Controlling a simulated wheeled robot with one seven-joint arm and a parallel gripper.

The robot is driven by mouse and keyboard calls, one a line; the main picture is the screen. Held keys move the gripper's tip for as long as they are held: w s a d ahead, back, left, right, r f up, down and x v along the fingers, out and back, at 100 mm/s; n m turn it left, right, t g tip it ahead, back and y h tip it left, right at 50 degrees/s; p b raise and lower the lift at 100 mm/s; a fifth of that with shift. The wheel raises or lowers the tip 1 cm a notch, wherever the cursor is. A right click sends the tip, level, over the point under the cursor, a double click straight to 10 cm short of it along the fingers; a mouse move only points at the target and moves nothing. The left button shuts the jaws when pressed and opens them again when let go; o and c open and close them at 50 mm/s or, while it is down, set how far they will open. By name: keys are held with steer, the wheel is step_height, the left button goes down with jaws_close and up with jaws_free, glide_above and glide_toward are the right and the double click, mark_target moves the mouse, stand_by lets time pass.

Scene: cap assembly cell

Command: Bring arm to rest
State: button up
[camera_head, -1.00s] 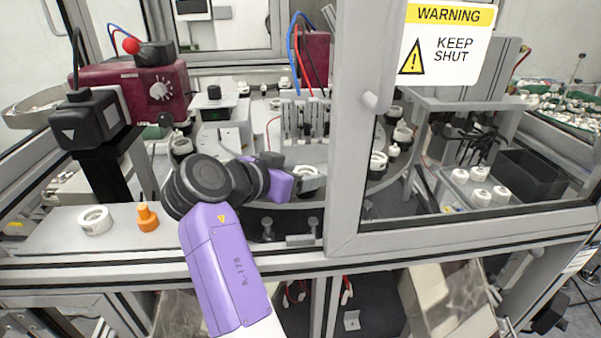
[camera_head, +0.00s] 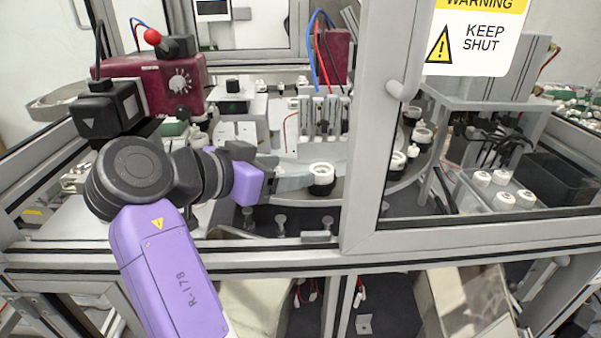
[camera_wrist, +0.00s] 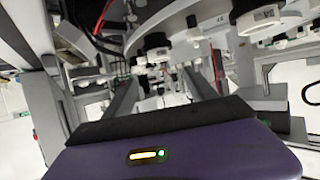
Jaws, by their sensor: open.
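My arm reaches in from the bottom of the head view, its purple links bent at a large dark joint on the left. My gripper (camera_head: 300,180) points right inside the cell, with its purple body and grey fingers seen from the side. It is open, with nothing visible held in it. A white-topped black piece (camera_head: 321,181) on the turntable lies just beyond the fingertips in the picture; I cannot tell whether they touch.
A frame post (camera_head: 372,120) and a window panel with a warning sign (camera_head: 475,45) stand right of my gripper. The front rail (camera_head: 280,258) runs beneath my arm. A maroon box (camera_head: 180,85) stands at the left. White caps (camera_head: 505,200) sit behind the panel.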

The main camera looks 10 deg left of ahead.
steer(key=shift+v, duration=0.9)
